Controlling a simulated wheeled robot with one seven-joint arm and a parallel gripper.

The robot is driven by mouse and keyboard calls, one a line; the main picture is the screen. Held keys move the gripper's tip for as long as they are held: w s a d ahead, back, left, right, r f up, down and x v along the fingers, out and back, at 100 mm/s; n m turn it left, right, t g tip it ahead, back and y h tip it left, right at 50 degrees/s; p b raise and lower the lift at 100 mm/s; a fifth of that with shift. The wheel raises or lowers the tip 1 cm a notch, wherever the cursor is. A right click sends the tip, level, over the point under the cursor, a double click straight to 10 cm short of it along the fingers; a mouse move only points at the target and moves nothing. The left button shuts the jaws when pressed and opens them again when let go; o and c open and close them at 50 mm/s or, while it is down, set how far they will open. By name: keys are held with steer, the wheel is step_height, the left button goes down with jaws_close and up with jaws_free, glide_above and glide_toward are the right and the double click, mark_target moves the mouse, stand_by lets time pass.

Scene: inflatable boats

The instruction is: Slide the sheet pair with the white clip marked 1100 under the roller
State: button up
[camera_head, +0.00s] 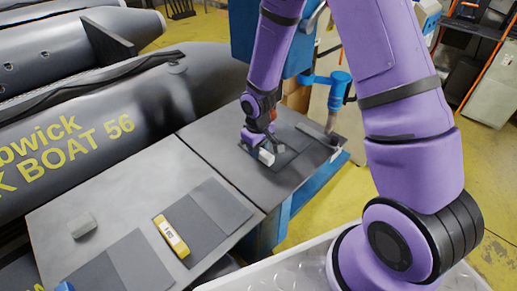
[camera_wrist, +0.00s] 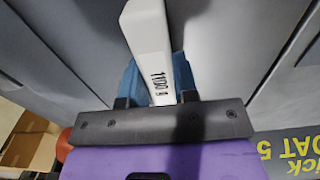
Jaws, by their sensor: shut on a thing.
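The white clip (camera_head: 266,157) sits on the dark sheet pair (camera_head: 284,157) on the far dark table panel. In the wrist view the white clip (camera_wrist: 148,45) shows the mark 1100. My gripper (camera_head: 262,146) is shut on this clip, which runs between its two fingers (camera_wrist: 157,99). The sheets lie flat, close to the left of the roller (camera_head: 318,134), a grey bar under a blue upright (camera_head: 338,92). I cannot tell whether the sheet edge touches the roller. Part of the sheet pair is hidden by the gripper and clip.
A yellow clip (camera_head: 172,238) lies on other grey sheets (camera_head: 206,212) on the near table panel (camera_head: 140,185). A grey clip (camera_head: 82,225) and part of a blue clip (camera_head: 65,287) lie nearby. A black inflatable boat (camera_head: 130,105) lies along the table's far side.

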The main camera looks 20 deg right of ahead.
steer(key=o, duration=1.1)
steer(key=shift+c, duration=0.2)
steer(key=shift+r, duration=0.1)
step_height(320, 180, up, 11)
steer(key=shift+f, duration=0.2)
